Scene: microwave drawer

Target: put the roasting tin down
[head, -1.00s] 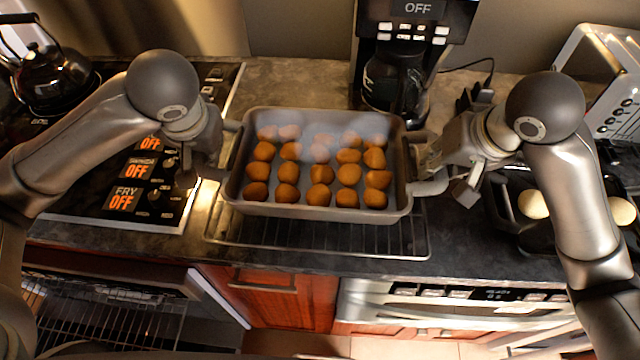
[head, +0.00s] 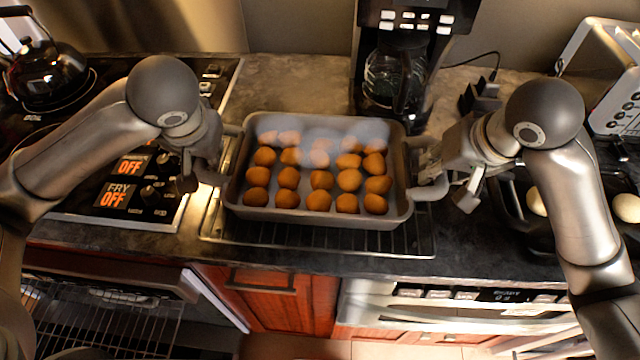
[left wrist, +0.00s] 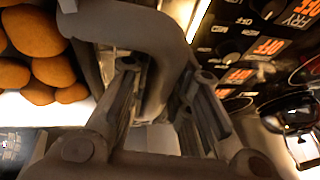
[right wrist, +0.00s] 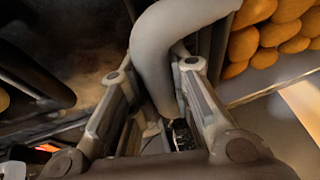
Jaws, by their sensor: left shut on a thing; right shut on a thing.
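The grey roasting tin (head: 320,216) holds several rows of round orange-brown pieces, with faint steam over its far part. It is level over a wire rack (head: 418,240) on the dark counter; I cannot tell whether it touches the rack. My left gripper (head: 205,175) is shut on the tin's left handle, which passes between the fingers in the left wrist view (left wrist: 150,95). My right gripper (head: 440,175) is shut on the right handle, seen between the fingers in the right wrist view (right wrist: 165,90). The rack's middle is hidden under the tin.
A coffee maker (head: 395,75) stands behind the tin. A stove with a kettle (head: 45,70) is at left. At right are a pan (head: 520,225) with pale round things and a toaster (head: 610,100). The counter's front edge is close before the rack.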

